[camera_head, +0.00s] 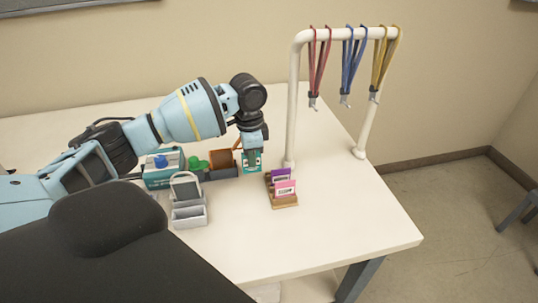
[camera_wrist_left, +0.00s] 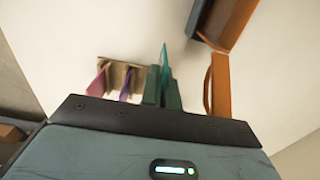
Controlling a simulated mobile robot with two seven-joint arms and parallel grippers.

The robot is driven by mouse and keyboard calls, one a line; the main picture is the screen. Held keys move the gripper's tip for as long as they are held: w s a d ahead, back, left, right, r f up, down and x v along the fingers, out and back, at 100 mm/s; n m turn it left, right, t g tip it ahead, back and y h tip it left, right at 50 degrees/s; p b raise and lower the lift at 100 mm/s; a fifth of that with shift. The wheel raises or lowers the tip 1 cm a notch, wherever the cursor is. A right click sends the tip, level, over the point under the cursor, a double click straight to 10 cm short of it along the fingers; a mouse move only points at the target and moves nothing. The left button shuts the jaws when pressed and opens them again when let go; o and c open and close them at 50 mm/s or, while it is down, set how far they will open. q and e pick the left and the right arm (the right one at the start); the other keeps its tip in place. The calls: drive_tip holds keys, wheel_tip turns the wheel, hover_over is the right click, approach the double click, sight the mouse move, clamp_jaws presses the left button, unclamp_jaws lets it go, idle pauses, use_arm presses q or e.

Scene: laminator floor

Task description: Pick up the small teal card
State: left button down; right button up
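The small teal card (camera_head: 252,163) is at the fingertips of my left gripper (camera_head: 252,157). In the left wrist view the teal card (camera_wrist_left: 165,58) shows almost edge-on. It stands between the two close-set fingers of the left gripper (camera_wrist_left: 162,90), which are shut on it. A wooden card holder (camera_head: 285,201) stands just right of and in front of the gripper in the head view. It holds a purple card (camera_head: 281,174) and a pink card (camera_head: 285,188). I cannot tell whether the teal card still touches the holder. My right gripper is not in view.
A white rail (camera_head: 295,100) with red, blue and yellow lanyards (camera_head: 349,55) rises behind the holder. The table's right front (camera_head: 350,225) is clear.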

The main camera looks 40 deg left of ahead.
use_arm(q)
drive_tip(key=s+a, duration=0.7)
drive_tip(key=s, duration=0.1)
drive_tip(key=shift+s, duration=0.2)
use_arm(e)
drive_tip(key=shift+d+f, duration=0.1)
